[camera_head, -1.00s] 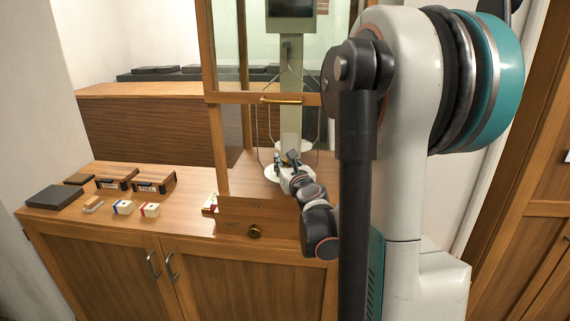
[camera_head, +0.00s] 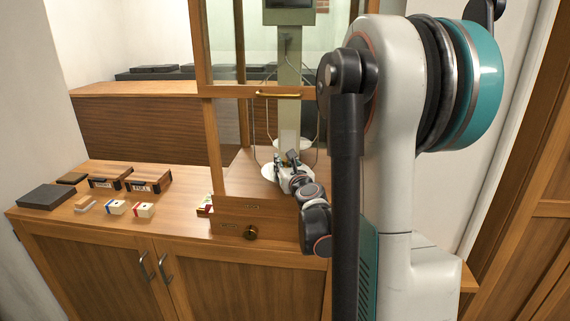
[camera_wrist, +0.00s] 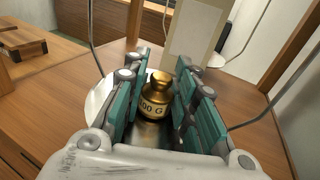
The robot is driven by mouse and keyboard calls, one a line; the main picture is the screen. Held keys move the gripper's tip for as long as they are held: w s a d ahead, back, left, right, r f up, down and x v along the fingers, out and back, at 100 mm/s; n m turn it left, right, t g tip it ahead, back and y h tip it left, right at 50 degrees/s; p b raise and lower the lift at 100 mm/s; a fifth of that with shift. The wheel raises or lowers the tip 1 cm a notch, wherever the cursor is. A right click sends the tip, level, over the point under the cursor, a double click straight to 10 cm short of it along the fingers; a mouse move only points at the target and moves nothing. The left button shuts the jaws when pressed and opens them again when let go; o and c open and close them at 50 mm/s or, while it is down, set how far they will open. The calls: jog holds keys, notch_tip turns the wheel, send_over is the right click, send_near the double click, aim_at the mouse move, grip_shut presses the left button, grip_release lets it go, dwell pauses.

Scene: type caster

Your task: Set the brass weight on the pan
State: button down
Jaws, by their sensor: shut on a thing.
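The brass weight (camera_wrist: 154,98), a knobbed cylinder with a label ending in "00 G", is upright between the teal finger pads of my gripper (camera_wrist: 157,92) in the wrist view. My gripper is shut on it. In the head view my gripper (camera_head: 287,165) is inside the balance case, at the near pan (camera_head: 269,172). The pale pan (camera_wrist: 100,100) shows in the wrist view left of and beneath the fingers. The weight is over or on the pan; I cannot tell whether it touches. The weight is not clear in the head view.
The case's wooden frame (camera_head: 203,88) and raised glass front with brass handle (camera_head: 279,95) surround my arm. Thin pan wires (camera_wrist: 94,40) stand on both sides of the gripper. A second pan (camera_head: 292,144) is behind. Boxes (camera_head: 148,181) and small blocks (camera_head: 117,207) sit left on the counter.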

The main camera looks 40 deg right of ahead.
jog(key=c, duration=0.7)
grip_release()
jog(key=shift+s+a+r+p, duration=0.75)
jog(key=shift+s+a+r, duration=0.3)
jog(key=shift+a, duration=0.1)
jog(key=shift+a, duration=0.1)
